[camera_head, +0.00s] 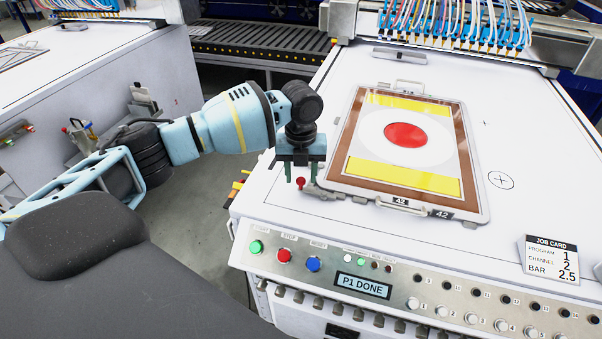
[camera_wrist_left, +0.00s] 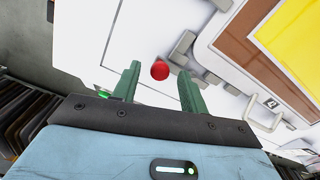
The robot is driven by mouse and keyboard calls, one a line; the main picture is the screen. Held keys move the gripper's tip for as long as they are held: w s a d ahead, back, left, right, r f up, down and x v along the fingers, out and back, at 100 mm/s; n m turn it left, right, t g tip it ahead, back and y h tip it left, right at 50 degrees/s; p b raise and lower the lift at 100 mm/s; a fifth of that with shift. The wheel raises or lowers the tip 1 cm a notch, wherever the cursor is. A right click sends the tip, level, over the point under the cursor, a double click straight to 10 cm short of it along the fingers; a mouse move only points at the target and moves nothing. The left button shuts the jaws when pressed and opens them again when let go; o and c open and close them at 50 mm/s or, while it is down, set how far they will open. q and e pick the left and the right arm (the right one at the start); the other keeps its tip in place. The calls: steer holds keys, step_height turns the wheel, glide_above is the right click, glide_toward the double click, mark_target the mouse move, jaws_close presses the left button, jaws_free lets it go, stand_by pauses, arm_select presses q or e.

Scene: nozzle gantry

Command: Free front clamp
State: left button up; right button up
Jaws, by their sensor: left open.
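The front clamp's red knob (camera_head: 300,182) stands near the front left corner of the framed panel (camera_head: 470,202), beside grey clamp parts (camera_head: 325,191). In the left wrist view the red knob (camera_wrist_left: 160,71) shows between and slightly beyond the fingertips. My left gripper (camera_head: 301,178) is open, pointing down, with its two green fingers on either side of the knob. I cannot tell whether either finger touches it. My right gripper is out of view.
The panel carries a red disc and yellow bands. A front handle (camera_head: 400,207) marked 42 juts from its frame. The control panel (camera_head: 363,286) reads P1 DONE. A job card (camera_head: 550,260) stands at right. Coloured tubes (camera_head: 460,22) crowd the gantry behind.

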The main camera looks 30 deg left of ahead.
arm_select(q)
step_height(320, 180, up, 6)
steer(key=shift+r, duration=0.75)
